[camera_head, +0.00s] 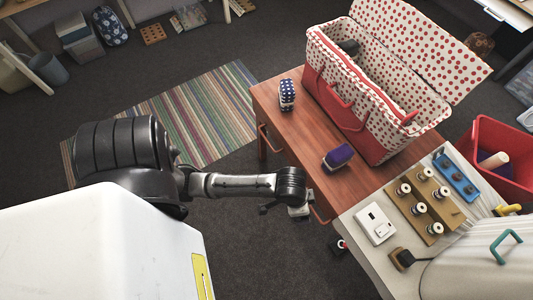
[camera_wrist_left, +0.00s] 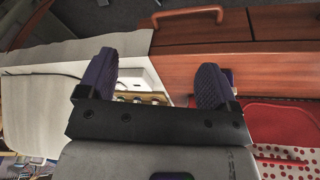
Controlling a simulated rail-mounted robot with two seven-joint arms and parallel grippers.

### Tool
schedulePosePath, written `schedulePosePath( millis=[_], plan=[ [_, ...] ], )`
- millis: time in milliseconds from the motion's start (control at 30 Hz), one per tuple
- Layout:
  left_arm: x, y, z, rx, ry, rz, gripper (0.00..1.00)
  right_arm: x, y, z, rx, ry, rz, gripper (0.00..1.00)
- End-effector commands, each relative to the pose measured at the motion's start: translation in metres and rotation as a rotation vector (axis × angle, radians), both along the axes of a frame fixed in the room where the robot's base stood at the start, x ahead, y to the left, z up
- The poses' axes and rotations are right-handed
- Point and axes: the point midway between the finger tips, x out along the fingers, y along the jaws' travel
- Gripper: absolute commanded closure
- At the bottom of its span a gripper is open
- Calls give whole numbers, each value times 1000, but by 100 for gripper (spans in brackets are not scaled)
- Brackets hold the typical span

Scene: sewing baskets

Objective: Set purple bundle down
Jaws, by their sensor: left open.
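The purple bundle (camera_head: 338,157), with a pale band at its lower edge, rests on the brown wooden table (camera_head: 312,170) in front of the red sewing basket (camera_head: 362,134). My left gripper (camera_head: 300,211) is beyond the table's left edge, lower left of the bundle and apart from it. In the left wrist view the two dark fingers of my left gripper (camera_wrist_left: 157,72) are spread wide with nothing between them. The bundle is hardly visible there, mostly hidden behind the right finger if present. My right gripper is not in view.
A dark blue spotted bundle (camera_head: 287,95) stands on the table's far left. A pale worktop (camera_head: 358,258) with a spool rack (camera_head: 422,207) and a white box (camera_head: 375,224) adjoins it. A red bin (camera_head: 487,135) stands at right. Table room is clear between the bundles.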

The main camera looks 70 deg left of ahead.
Motion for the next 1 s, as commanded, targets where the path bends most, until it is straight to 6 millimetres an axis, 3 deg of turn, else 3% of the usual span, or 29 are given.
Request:
schedulePosePath(
  millis=[33,200,400,833,1000],
  plan=[
    [-20,-1,0,1,-11,6,15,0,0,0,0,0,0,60],
    [-66,10,8,53,-52,23,15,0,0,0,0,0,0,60],
    [-94,23,16,107,-68,41,15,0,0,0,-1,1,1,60],
    [-100,26,19,123,-70,44,15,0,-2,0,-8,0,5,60],
    [-100,26,29,123,-70,44,15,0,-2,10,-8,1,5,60]
  ],
)
